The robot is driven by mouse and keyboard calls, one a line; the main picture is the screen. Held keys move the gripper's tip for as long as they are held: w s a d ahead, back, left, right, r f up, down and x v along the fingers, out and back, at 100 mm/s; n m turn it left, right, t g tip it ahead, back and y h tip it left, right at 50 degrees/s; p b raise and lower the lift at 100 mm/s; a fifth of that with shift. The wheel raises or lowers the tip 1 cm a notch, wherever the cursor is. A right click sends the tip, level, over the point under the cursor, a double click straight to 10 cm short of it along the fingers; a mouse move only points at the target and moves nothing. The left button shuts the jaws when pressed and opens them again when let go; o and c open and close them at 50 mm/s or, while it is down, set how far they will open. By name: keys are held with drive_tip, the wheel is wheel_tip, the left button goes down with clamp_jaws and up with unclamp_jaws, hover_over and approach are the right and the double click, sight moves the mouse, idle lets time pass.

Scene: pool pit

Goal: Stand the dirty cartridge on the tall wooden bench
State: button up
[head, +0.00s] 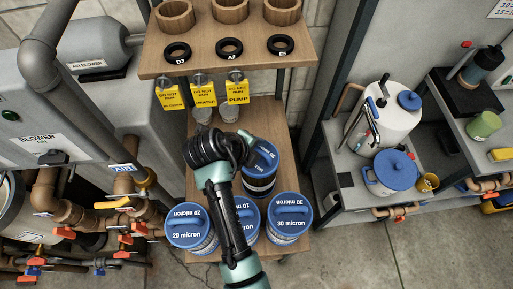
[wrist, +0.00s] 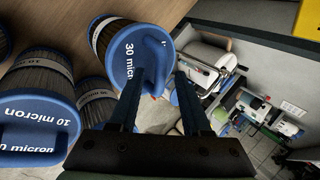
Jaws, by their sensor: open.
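A cartridge with a blue lid (head: 265,152) and dark brown pleats stands at the back of a low wooden surface (head: 258,112); it looks dirtiest. My arm partly covers it. My gripper (head: 235,150) is just left of its lid in the head view. In the wrist view my gripper (wrist: 160,74) is open and empty, its left finger overlapping the lid of a cartridge marked 30 micron (wrist: 124,68), near the handle. I cannot tell whether they touch. A higher wooden bench top (head: 205,60) is at the back, with three black rings and three wooden cups.
Lidded cartridges marked 20 micron (head: 190,228), 10 micron (head: 246,222) and 30 micron (head: 288,222) stand close together in front. Yellow tags (head: 203,90) hang below the higher top. Pipes and valves (head: 125,200) crowd the left. Grey shelves (head: 345,200) with white canisters are right.

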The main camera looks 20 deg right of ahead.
drive_tip(key=shift+r, duration=0.25)
drive_tip(key=b+v, duration=0.3)
drive_tip(key=v, duration=0.9)
drive_tip(key=w+a+r+n+t+y, duration=0.1)
drive_tip(key=w+r+n+t, duration=0.35)
drive_tip(key=r, duration=0.35)
drive_tip(key=w+a+r+n+t, duration=0.1)
drive_tip(key=w+r+n+t, duration=0.25)
drive_tip(key=r+n, duration=0.4)
drive_tip(key=w+a+r+n+t+y, duration=0.1)
drive_tip(key=w+a+r+n+t, duration=0.25)
drive_tip(key=r, duration=0.65)
drive_tip(key=s+r+n+t+y, duration=0.1)
drive_tip(key=s+r+n+t, duration=0.5)
drive_tip(key=r, duration=0.6)
drive_tip(key=s+a+r+n+t+y, duration=0.1)
drive_tip(key=s+r+n+t+y, duration=0.1)
drive_tip(key=s+r+n+t, duration=0.5)
wheel_tip(320, 180, up, 6)
drive_tip(key=shift+s+a+f+n, duration=0.1)
drive_tip(key=shift+s+a+n, duration=0.25)
drive_tip(key=shift+n, duration=0.6)
drive_tip(key=shift+d, duration=0.1)
